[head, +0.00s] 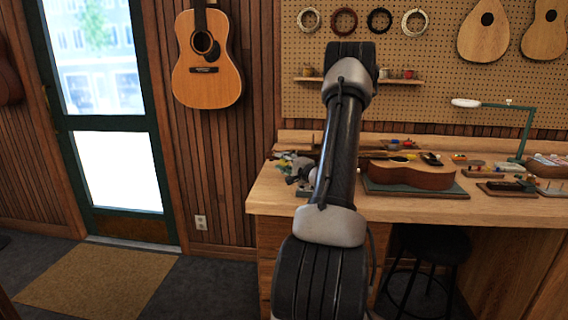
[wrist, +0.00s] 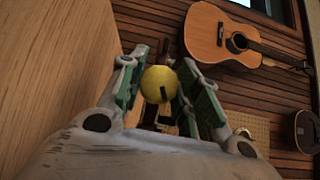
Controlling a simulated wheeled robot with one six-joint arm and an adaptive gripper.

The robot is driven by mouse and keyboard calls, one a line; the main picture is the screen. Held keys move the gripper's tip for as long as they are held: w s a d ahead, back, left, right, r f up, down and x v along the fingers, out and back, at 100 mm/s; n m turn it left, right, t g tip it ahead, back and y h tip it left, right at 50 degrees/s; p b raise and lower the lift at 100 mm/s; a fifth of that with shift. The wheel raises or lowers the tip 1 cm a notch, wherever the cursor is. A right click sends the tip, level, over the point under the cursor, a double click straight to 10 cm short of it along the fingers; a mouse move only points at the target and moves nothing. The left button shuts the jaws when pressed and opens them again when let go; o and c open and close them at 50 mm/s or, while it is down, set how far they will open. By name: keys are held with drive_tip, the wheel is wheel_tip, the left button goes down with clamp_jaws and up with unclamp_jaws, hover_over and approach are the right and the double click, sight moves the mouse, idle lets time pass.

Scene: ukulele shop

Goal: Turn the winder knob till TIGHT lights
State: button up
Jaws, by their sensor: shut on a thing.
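The winder knob (wrist: 158,84) is a round yellow piece with a short dark mark on its face, seen in the wrist view. My gripper (wrist: 165,88) has its green-lined fingers on both sides of it and is shut on it. Dark parts show behind and below the knob, too small to make out. In the head view my gripper (head: 301,171) is at the left end of the workbench, partly behind my arm. The knob and any TIGHT light cannot be made out in the head view.
The workbench (head: 480,207) carries a guitar body (head: 410,174) on a green mat, right of my arm, and a green lamp (head: 526,130). A black stool (head: 435,243) stands below. An acoustic guitar (head: 207,60) hangs on the wall.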

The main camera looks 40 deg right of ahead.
drive_tip(key=shift+f, duration=0.1)
drive_tip(key=o, duration=1)
drive_tip(key=shift+s, duration=0.15)
drive_tip(key=s, duration=0.7)
drive_tip(key=s+a, duration=0.1)
drive_tip(key=s, duration=0.3)
drive_tip(key=shift+s+f, duration=0.1)
drive_tip(key=shift+s, duration=0.25)
